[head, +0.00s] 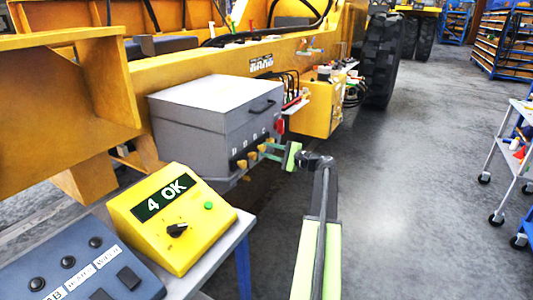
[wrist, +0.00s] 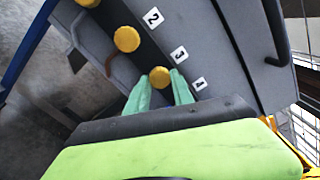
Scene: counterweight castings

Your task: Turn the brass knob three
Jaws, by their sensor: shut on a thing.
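A row of brass knobs runs along the lower front of a grey box (head: 205,130), with number labels above it. In the wrist view, my gripper (wrist: 159,88) is shut on brass knob three (wrist: 160,77), its green fingers on either side; label 3 (wrist: 180,54) sits beside that knob. Knob two (wrist: 127,39) is free, and another knob (wrist: 88,2) is cut by the top edge. Label 4 (wrist: 199,84) shows, but its knob is hidden behind my gripper. In the head view my gripper (head: 268,150) reaches the right end of the row.
A yellow unit (head: 172,218) reading "4 OK", with a black dial and green button, stands in front on a table. A dark control panel (head: 80,268) is beside it. A yellow machine frame (head: 190,68) runs behind the box. Floor at right is open, with a trolley (head: 510,165) at the edge.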

